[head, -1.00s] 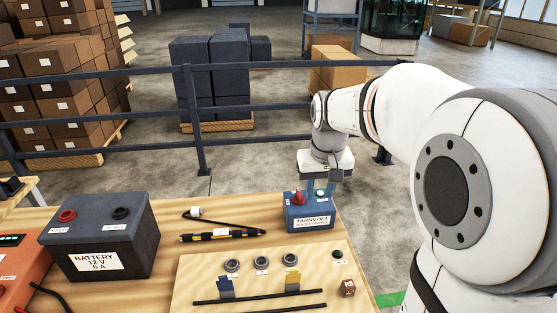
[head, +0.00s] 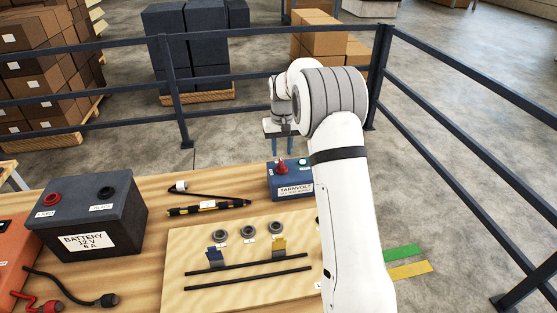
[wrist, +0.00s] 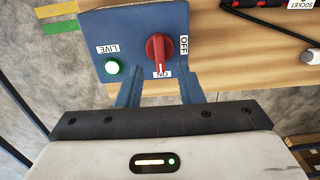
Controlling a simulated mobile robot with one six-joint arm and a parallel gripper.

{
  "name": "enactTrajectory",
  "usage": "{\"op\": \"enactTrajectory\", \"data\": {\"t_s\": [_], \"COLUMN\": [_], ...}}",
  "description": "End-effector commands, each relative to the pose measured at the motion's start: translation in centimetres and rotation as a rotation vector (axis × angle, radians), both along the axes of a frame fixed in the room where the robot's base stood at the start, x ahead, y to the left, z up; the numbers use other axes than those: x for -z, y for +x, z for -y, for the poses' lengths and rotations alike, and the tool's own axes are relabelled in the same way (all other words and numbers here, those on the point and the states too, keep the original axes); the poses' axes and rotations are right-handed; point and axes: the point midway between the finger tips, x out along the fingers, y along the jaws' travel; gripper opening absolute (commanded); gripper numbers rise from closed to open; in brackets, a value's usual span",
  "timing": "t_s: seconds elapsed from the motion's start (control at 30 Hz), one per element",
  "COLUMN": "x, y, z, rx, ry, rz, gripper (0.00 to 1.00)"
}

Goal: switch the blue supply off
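The blue supply (head: 284,193), labelled TARNVOLT, stands at the back right of the bench, partly hidden by my arm in the head view. Its red knob (head: 282,168) sits on top; in the wrist view the knob (wrist: 158,45) has its white mark toward the ON label, with OFF to its right. The green lamp (wrist: 113,67) by the LIVE label looks lit. My gripper (head: 282,146) is open and empty, fingers pointing down above the supply. In the wrist view the knob lies just beyond the gap between my fingertips (wrist: 160,80); I see no contact.
A dark battery (head: 95,225) stands on the left of the bench. A board (head: 200,295) with three grey rings and dark rods lies in front of the supply. A black-and-yellow pen-like tool (head: 208,207) with a cable lies behind it. A railing (head: 185,130) runs behind the bench.

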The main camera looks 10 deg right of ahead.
Motion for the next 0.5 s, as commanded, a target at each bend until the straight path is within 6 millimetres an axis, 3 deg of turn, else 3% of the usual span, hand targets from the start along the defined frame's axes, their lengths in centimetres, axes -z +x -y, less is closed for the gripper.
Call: {"op": "enactTrajectory", "data": {"t_s": [0.3,0.5], "x": [4.5,5.3], "y": [-0.1,0.0], "z": [0.1,0.1], "rx": [0.001,0.001], "ry": [0.0,0.0], "rz": [-0.003,0.0], "gripper": [0.34,0.34]}}
